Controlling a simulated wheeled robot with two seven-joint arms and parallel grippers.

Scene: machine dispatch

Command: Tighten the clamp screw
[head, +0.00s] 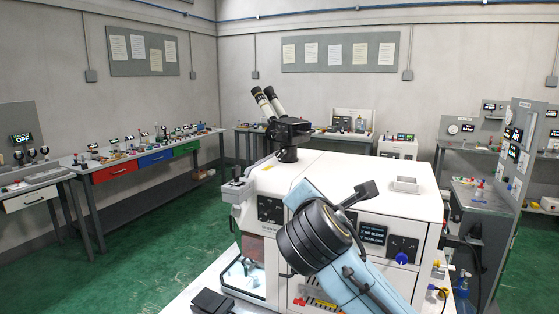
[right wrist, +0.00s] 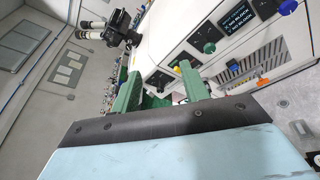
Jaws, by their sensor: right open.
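A white machine (head: 345,190) with a binocular microscope (head: 285,130) on top stands in front of me. It also shows in the right wrist view (right wrist: 190,30). I cannot pick out the clamp screw for certain. A green knob (right wrist: 208,47) sits on the machine's front panel, and a blue knob (right wrist: 288,7) lies farther right. My right gripper (right wrist: 161,78) is open, its two green fingers apart and nothing seen between them, pointing toward the machine's front. My left gripper is not in view.
The machine's front has a lit opening (head: 250,255) and a display (head: 372,234) with "NO BLOCK" lines. A dark block (head: 211,301) lies on the bench at front left. A bench with red, blue and green drawers (head: 150,158) runs along the left wall. Green floor lies clear between.

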